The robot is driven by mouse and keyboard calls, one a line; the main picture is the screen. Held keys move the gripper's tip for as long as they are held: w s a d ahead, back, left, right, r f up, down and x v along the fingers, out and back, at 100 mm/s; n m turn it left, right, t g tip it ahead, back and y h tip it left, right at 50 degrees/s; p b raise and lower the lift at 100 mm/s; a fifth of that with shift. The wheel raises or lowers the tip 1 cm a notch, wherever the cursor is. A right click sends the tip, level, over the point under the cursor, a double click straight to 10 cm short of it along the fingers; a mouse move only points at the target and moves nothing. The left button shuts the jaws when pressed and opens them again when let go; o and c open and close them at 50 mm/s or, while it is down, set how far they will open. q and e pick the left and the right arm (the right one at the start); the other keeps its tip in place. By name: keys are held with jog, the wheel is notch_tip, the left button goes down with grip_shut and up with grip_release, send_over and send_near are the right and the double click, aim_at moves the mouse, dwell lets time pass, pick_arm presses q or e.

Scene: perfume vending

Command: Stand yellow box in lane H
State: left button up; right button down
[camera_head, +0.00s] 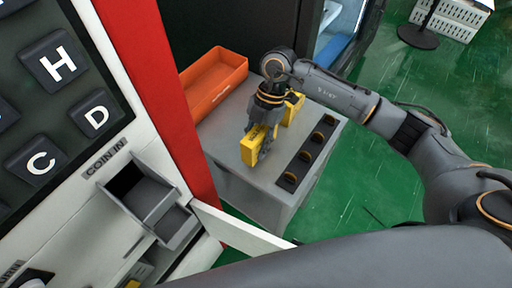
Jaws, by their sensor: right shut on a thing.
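A yellow box (252,149) is upright at the front of a grey cabinet top. My right gripper (264,138) reaches down over the cabinet and is shut on this box. I cannot tell whether the box touches the cabinet top. A second yellow box (293,108) stands just behind and right of my gripper, partly hidden by it. The vending machine's H key (62,65) shows at the left; no lane marked H is in view. My left gripper is not in view.
The grey cabinet (217,126) also bears an orange tray (214,83) and a black strip with round coin-like pieces (305,157). The red and white vending machine (182,110) rises close on the left, with a coin slot unit (150,197). Green floor (345,195) is open at right.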

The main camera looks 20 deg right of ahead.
aim_at(263, 126)
jog(key=shift+s+f, duration=0.1)
jog(key=shift+f, duration=1)
jog(key=c, duration=0.9)
grip_release()
jog(key=shift+f, duration=0.1)
jog(key=shift+c, duration=0.2)
jog(key=b+v, duration=0.1)
jog(key=v, duration=1.1)
